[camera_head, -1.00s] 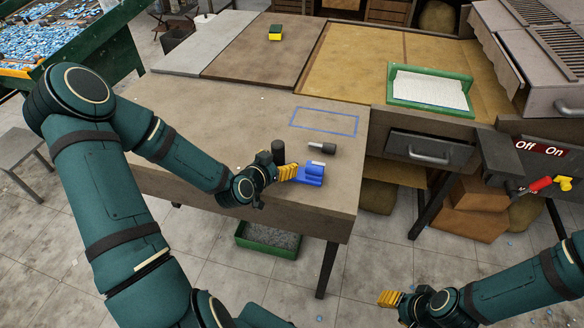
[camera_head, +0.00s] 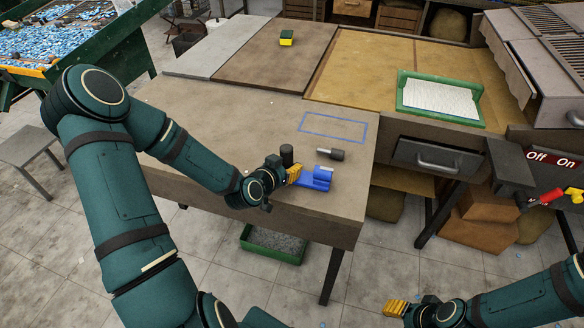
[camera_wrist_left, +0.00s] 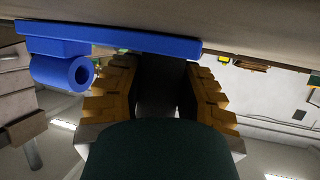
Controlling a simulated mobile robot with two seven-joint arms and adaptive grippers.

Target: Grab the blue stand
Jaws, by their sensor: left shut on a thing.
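The blue stand (camera_head: 318,178) is at the table's front part, with a flat base and a short tube. A black upright cylinder (camera_head: 287,154) rises at its left end and seems to be its handle. My left gripper (camera_head: 293,174) comes in level from the left, shut on this handle. In the left wrist view, which is upside down, the stand (camera_wrist_left: 110,40) shows at top left and the dark handle (camera_wrist_left: 160,85) sits between the yellow fingers. I cannot tell whether the base touches the table. My right gripper (camera_head: 396,308) is away over the floor; its jaw gap is unclear.
A grey and black cylindrical part (camera_head: 331,154) lies just behind the stand. A blue taped rectangle (camera_head: 333,127) marks bare table behind that. A yellow and green sponge (camera_head: 286,38) and a green-framed tray (camera_head: 402,96) lie farther back. A green bin (camera_head: 271,244) stands below.

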